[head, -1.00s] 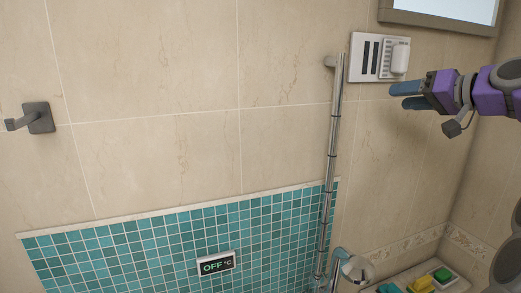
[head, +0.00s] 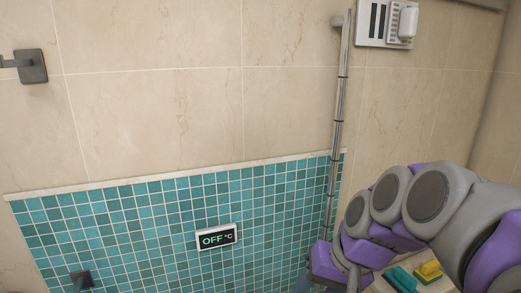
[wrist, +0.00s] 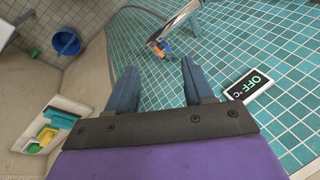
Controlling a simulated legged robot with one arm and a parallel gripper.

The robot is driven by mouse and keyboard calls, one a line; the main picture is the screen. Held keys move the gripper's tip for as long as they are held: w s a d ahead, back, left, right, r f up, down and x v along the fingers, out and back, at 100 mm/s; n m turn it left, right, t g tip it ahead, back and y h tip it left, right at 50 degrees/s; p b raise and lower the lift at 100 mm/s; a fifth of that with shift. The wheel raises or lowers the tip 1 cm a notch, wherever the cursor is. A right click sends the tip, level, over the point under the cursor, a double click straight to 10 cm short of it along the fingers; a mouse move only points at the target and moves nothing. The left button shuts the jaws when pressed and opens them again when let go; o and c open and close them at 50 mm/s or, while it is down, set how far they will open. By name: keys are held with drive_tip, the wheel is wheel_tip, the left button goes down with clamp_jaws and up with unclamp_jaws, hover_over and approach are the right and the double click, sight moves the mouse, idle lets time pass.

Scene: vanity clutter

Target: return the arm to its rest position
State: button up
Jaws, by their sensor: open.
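My gripper (wrist: 158,66) is open in the wrist view, its two blue fingers spread with nothing between them. They point toward the teal tiled wall (wrist: 205,30). In the head view my purple and grey arm is bent across the lower right. One blue fingertip part of my gripper (head: 302,283) shows at the bottom edge, and the rest is cut off or hidden.
An OFF °C display (head: 217,237) is on the tiles; it is close right of my fingers in the wrist view (wrist: 249,85). A metal pipe (head: 338,120) rises behind my arm. A tray (wrist: 36,143) holds green and yellow items. A blue bucket (wrist: 65,41) is farther off.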

drive_tip(key=s+d+f+n+g+h+b, duration=0.1)
drive_tip(key=s+d+f+g+h+b, duration=0.2)
drive_tip(key=s+f, duration=1.4)
drive_tip(key=s+d+h, duration=0.1)
drive_tip(key=s, duration=0.2)
drive_tip(key=shift+s+g, duration=0.4)
